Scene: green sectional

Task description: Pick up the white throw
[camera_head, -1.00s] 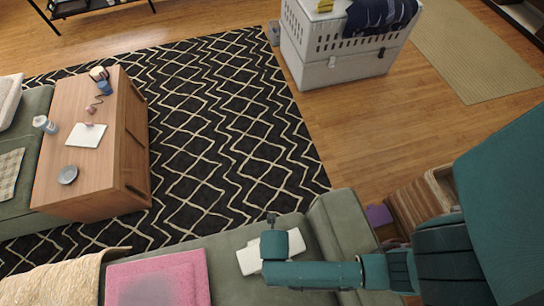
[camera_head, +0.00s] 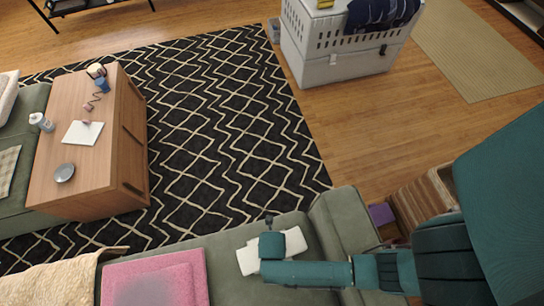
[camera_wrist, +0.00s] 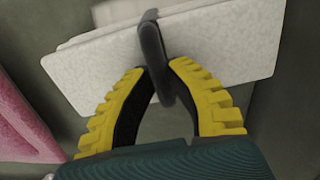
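The white throw (camera_wrist: 225,45) is a flat, folded, pale piece that fills the upper part of the wrist view. In the head view it shows on the grey-green sofa seat (camera_head: 222,262), partly covered by my gripper (camera_head: 270,246). My gripper (camera_wrist: 155,62) has yellow, ridged fingers that come together at a dark bar across the middle of the throw. The fingers look shut on the throw, which shows on both sides of them. Whether the throw is clear of the seat cannot be told.
A pink cushion (camera_head: 155,282) and a tan woven blanket (camera_head: 50,283) lie left on the sofa. The sofa arm (camera_head: 343,225) is close on the right, with a striped basket (camera_head: 420,205) beyond it. A wooden coffee table (camera_head: 95,165) stands on the patterned rug (camera_head: 230,120).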

